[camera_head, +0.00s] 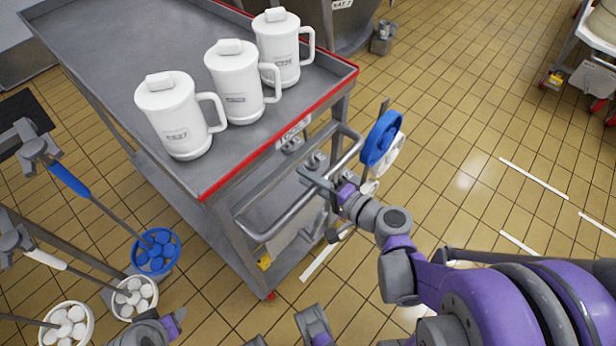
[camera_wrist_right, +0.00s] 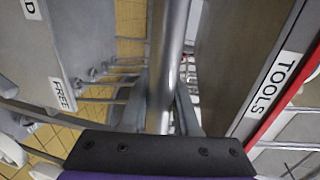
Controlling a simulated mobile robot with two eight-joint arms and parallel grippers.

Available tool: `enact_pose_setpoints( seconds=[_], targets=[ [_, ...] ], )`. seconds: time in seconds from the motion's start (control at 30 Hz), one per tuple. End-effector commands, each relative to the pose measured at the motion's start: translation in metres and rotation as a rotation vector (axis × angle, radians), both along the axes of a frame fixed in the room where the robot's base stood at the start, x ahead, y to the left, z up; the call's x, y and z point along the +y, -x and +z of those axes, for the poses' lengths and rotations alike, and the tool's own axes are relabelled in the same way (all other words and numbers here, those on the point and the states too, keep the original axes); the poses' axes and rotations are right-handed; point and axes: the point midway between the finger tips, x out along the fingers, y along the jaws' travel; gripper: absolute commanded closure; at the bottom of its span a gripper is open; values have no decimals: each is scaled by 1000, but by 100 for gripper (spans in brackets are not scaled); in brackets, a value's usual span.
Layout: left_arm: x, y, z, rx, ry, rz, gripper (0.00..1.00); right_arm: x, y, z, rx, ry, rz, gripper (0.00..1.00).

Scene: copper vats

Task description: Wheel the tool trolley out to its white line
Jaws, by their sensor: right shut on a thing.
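The tool trolley (camera_head: 90,40) is a grey cart with a red-edged top. A TOOLS label (camera_wrist_right: 273,90) shows beside its red edge in the right wrist view. Three white lidded jugs (camera_head: 232,82) stand upright on its top. My right gripper (camera_head: 322,184) is shut on the trolley's push handle (camera_head: 283,219); the bar also runs between the jaws in the wrist view (camera_wrist_right: 167,60). White floor lines show beside the trolley's near end (camera_head: 320,262) and out to the right (camera_head: 533,178); which one is the trolley's, I cannot tell.
Blue and white round-headed brushes (camera_head: 158,251) stand close to the trolley's left. A blue disc (camera_head: 381,138) stands beside the handle. Another cart (camera_head: 584,60) is at the far right, and a small bin (camera_head: 383,37) at the back. Tiled floor (camera_head: 450,110) between is clear.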

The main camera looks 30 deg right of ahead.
Motion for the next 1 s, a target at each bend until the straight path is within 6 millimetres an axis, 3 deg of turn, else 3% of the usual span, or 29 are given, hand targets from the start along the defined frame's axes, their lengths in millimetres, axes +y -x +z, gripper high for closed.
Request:
enact_pose_setpoints(
  seconds=[0.13, 0.17, 0.3, 0.67, 1.0],
  targets=[
    [0, 0, 0, 0, 0, 0, 50, 0, 0, 0, -1, -1, 0, 100],
    [0, 0, 0, 0, 0, 0, 50, 0, 0, 0, -1, -1, 0, 67],
    [0, 0, 0, 0, 0, 0, 50, 0, 0, 0, 0, -1, 0, 42],
    [0, 0, 1, 0, 0, 0, 50, -1, 2, 1, 0, 0, -1, 41],
    [0, 0, 9, -3, 0, 0, 50, -20, 49, 12, 0, 1, -7, 41]
  ],
)
